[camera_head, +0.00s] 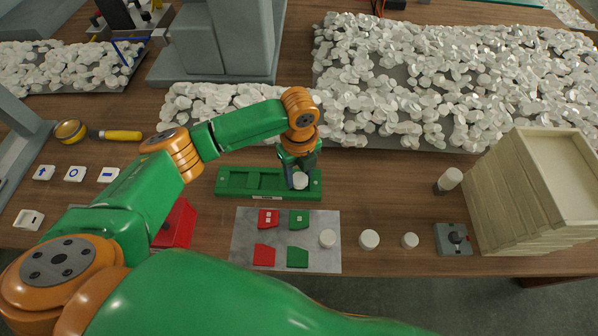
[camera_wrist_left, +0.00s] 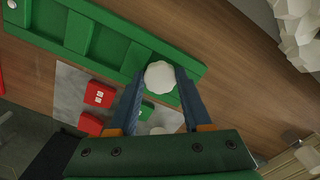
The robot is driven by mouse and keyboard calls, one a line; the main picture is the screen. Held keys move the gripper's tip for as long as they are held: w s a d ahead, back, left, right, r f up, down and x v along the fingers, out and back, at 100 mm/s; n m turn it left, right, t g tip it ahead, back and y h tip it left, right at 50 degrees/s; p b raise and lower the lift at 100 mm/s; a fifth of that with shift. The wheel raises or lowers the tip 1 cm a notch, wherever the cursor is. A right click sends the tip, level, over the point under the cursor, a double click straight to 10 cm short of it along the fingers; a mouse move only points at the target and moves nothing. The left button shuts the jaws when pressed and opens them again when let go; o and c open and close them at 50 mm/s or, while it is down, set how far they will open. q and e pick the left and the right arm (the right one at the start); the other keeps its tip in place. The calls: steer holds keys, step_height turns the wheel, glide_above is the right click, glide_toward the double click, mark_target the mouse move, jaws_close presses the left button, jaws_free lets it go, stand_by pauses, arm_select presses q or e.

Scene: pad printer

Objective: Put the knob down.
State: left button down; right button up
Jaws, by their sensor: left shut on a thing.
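A white scalloped knob (camera_head: 300,181) is held between the fingers of my left gripper (camera_head: 299,172). The wrist view shows the knob (camera_wrist_left: 160,75) from above, with one dark finger on each side. The knob is over the right end of the green tray (camera_head: 232,184), which has several recesses in a row. I cannot tell whether the knob touches the tray floor. In the wrist view the tray (camera_wrist_left: 118,42) runs off to the upper left. My right gripper is not in view.
A grey mat (camera_head: 245,230) holds red and green pieces and a white round piece (camera_head: 328,239). Two more white round pieces (camera_head: 369,239) lie right of it. A joystick box (camera_head: 453,239) and wooden crates (camera_head: 520,190) stand right. Heaps of white pieces (camera_head: 430,80) fill the back.

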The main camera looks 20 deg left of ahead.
mark_target(299, 178)
arm_select(q)
steer(key=shift+f, duration=0.15)
steer(key=shift+c, duration=1.7)
jaws_free()
steer(key=shift+r, duration=0.2)
step_height(299, 178, up, 12)
steer(key=shift+d, duration=0.1)
